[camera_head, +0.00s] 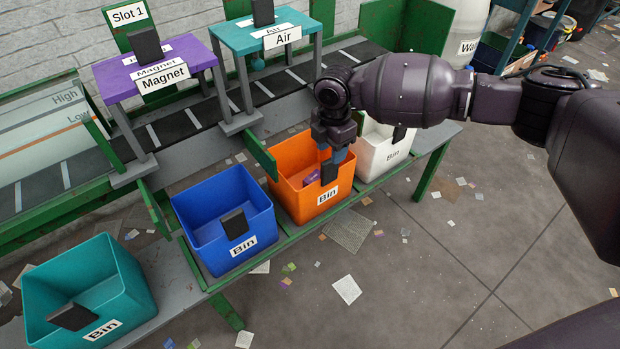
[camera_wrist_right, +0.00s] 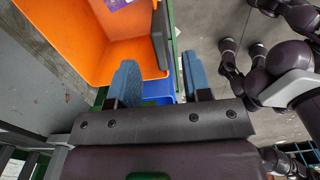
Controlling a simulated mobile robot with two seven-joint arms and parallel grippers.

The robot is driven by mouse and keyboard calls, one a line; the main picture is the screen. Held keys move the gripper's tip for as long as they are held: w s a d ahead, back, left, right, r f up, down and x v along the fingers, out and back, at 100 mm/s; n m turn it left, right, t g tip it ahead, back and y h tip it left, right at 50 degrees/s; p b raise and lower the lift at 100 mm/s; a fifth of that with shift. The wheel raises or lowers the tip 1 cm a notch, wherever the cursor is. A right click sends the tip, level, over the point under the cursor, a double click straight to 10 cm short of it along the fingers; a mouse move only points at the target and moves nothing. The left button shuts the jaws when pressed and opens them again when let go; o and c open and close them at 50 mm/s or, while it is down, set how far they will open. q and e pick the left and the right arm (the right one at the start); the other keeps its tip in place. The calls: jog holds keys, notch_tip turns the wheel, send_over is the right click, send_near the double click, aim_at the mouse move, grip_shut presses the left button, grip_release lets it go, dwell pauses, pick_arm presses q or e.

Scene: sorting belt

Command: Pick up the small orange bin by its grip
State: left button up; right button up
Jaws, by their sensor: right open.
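The orange bin (camera_head: 286,158) stands on the green-edged rack between the blue and white bins. Its dark grip (camera_head: 329,172) is a flat plate at the front wall. The bin fills the upper left of the right wrist view (camera_wrist_right: 60,35), with the grip (camera_wrist_right: 160,38) at its edge. My right gripper (camera_head: 336,158) is above the front wall, close behind the grip. In the right wrist view its two blue fingers (camera_wrist_right: 160,82) are apart, with the grip just ahead of the gap between them. Whether they touch it is unclear. My left gripper does not show.
A blue bin (camera_head: 205,205) and a teal bin (camera_head: 88,270) stand to the left, a white bin (camera_head: 372,152) to the right. A purple object (camera_head: 313,177) lies inside the orange bin. Purple Magnet (camera_head: 125,72) and teal Air (camera_head: 240,38) stands rise behind.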

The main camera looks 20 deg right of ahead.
notch_tip(320, 180, down, 5)
jog(key=shift+f+b, duration=0.1)
jog(key=shift+b, duration=0.7)
jog(key=shift+c, duration=0.4)
jog(key=shift+s, duration=0.1)
grip_shut()
